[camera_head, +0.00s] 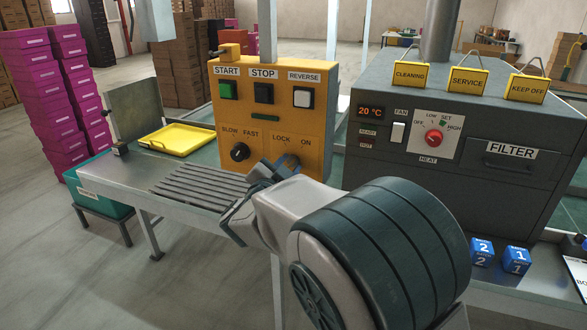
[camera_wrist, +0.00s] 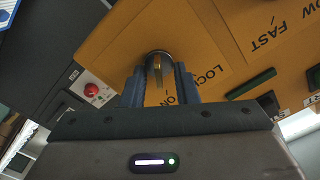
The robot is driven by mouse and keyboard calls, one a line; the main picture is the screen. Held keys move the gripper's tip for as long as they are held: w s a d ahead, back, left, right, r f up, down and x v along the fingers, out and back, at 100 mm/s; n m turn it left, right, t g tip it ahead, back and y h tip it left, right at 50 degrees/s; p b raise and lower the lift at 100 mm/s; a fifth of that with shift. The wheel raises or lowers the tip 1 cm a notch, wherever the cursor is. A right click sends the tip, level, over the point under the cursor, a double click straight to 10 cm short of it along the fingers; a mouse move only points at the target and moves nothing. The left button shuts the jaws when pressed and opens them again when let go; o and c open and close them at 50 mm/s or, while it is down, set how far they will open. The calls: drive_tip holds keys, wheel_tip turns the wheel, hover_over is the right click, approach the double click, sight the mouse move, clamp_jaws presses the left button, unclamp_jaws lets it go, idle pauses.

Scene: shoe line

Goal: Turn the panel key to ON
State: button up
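The yellow-orange control panel (camera_head: 230,140) stands on the line, with a LOCK/ON key switch at its lower right. In the wrist view the key switch (camera_wrist: 158,58) is a round metal barrel with a narrow key standing out of it. My gripper (camera_head: 283,170) is at the switch and mostly hides it in the head view. In the wrist view the two blue fingers of my gripper (camera_wrist: 160,75) stand apart, one on each side of the key, with a gap visible. Which label the key points to is hard to tell; the ON label is partly hidden between the fingers.
The panel also carries a SLOW/FAST knob (camera_head: 240,152) and START (camera_head: 227,90), STOP (camera_head: 263,93) and REVERSE (camera_head: 302,97) buttons. The grey heater cabinet (camera_head: 370,160) stands close on the right. A yellow tray (camera_head: 180,138) lies left.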

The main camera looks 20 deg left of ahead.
drive_tip(key=shift+s, duration=0.1)
drive_tip(key=s+a, duration=0.1)
drive_tip(key=s, duration=1.2)
drive_tip(key=shift+s+b, duration=0.35)
drive_tip(key=shift+w, duration=0.15)
